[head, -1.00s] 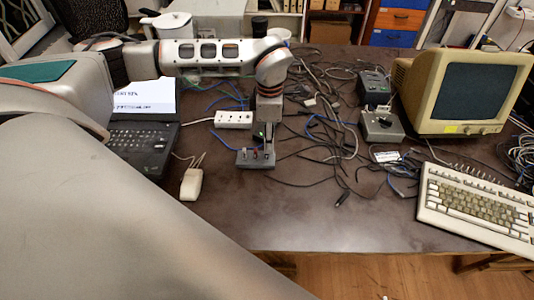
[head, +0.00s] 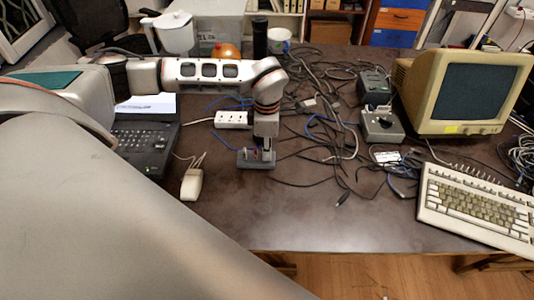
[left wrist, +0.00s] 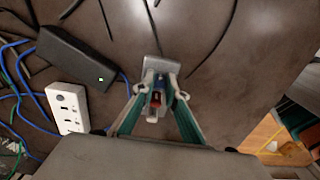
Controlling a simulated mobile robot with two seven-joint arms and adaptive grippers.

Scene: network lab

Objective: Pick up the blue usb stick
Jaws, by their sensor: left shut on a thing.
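A small grey stand (head: 256,164) holding usb sticks sits on the dark table in the head view. The stand also shows in the left wrist view (left wrist: 152,64). There, the blue usb stick (left wrist: 159,84) is a small blue patch between my fingers, with a red stick (left wrist: 156,98) close by. My left gripper (head: 266,150) points down over the right part of the stand. In the left wrist view its two fingers (left wrist: 158,93) close in from both sides around the blue stick, which is partly hidden. My right gripper is not in view.
A white power strip (head: 233,119) lies just behind the stand, and a laptop (head: 145,140) is to its left. A white adapter (head: 191,184) lies at front left. Tangled cables (head: 325,130) spread to the right, before a keyboard (head: 478,205) and monitor (head: 460,90). The front middle table is clear.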

